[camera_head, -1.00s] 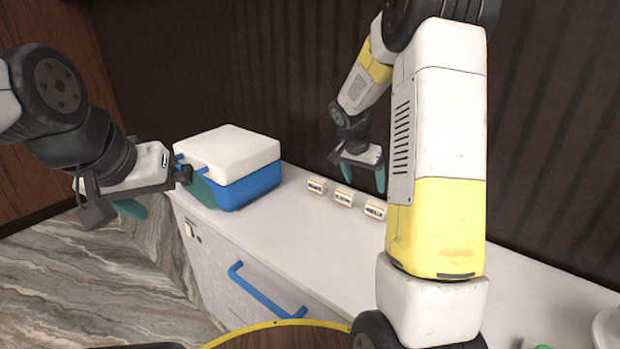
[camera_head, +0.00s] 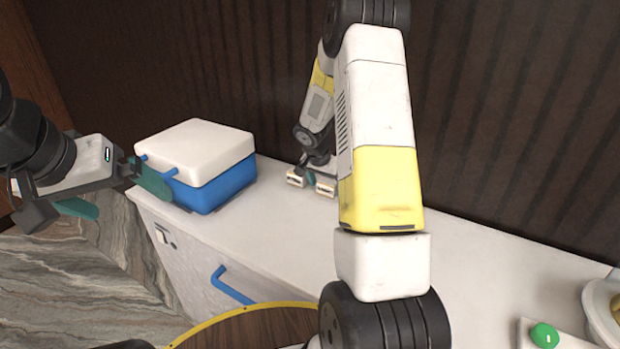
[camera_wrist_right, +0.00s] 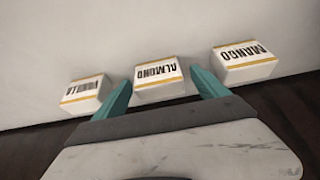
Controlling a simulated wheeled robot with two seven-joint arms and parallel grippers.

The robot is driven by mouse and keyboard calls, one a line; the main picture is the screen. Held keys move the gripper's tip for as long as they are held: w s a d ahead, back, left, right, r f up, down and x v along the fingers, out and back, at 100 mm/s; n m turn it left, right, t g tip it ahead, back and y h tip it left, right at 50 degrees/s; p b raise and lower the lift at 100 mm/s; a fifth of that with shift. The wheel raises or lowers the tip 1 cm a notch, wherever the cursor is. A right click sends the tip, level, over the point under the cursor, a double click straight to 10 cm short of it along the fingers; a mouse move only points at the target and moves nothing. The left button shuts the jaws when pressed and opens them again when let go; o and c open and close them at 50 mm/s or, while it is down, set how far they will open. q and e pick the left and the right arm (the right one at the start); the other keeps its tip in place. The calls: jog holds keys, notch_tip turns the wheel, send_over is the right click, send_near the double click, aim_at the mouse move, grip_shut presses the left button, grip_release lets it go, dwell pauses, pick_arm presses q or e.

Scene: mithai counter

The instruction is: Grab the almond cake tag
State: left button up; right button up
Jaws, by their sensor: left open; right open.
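The almond tag (camera_wrist_right: 158,80) is a small white block with yellow edge stripes and black "ALMOND" lettering, upside down in the right wrist view. My right gripper (camera_wrist_right: 162,84) is open, with one teal finger on each side of this tag; contact cannot be told. In the head view the almond tag (camera_head: 326,189) shows partly beside my right gripper (camera_head: 315,172), at the back of the white counter. My left gripper (camera_head: 115,195) is open and empty, left of the blue box.
The mango tag (camera_wrist_right: 245,62) stands right of the fingers in the wrist view, another tag (camera_wrist_right: 85,95) to the left. A blue box with white lid (camera_head: 195,165) sits on the counter's left. A green button (camera_head: 544,335) and white dish (camera_head: 602,315) are at the right.

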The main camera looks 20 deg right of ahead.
jog(key=shift+w+d+f, duration=0.1)
jog(key=shift+f, duration=0.15)
jog(key=c, duration=1.4)
jog(key=shift+r, duration=0.15)
